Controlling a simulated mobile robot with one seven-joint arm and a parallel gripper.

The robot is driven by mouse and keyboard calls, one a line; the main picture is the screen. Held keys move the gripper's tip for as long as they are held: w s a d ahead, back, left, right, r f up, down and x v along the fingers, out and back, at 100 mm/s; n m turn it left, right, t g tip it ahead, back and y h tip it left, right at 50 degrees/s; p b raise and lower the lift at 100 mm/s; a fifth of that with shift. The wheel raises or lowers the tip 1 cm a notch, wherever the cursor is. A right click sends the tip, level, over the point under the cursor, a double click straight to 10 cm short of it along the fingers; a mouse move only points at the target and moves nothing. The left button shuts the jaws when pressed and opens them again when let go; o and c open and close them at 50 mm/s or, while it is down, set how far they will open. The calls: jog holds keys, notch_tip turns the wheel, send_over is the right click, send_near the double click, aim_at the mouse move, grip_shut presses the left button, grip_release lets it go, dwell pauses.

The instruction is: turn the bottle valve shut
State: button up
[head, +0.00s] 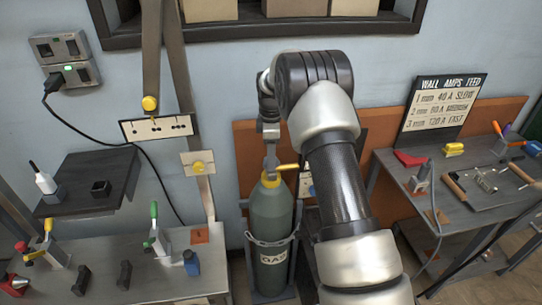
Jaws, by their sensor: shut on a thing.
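A dark green gas bottle (270,215) stands upright in a grey holder, with a GAS label on its front. It has a yellow collar at its top, where the bottle valve (271,179) sits. A yellow lever (289,167) sticks out to the right just above the collar. My gripper (270,162) points down over the bottle top and is shut on the bottle valve. The exact contact of the fingers is too small to make out. My arm covers the area right of the bottle.
A workbench with clamps (157,235) stands at the left, below a dark shelf (90,184). A tool table (440,205) with a sign (441,103) stands at the right. A slanted metal frame tube (180,90) rises left of the bottle. A black cable hangs from the wall socket (68,80).

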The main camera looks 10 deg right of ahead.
jog(key=m, duration=0.4)
jog(key=shift+m, duration=0.4)
jog(key=m, duration=0.3)
jog(key=shift+m, duration=0.3)
jog(key=m, duration=0.7)
jog(key=shift+p, duration=0.4)
jog(key=m, duration=0.7)
jog(key=shift+m, duration=0.3)
jog(key=m+p, duration=0.1)
jog(key=m, duration=0.5)
jog(key=shift+m, duration=0.5)
jog(key=o, duration=1)
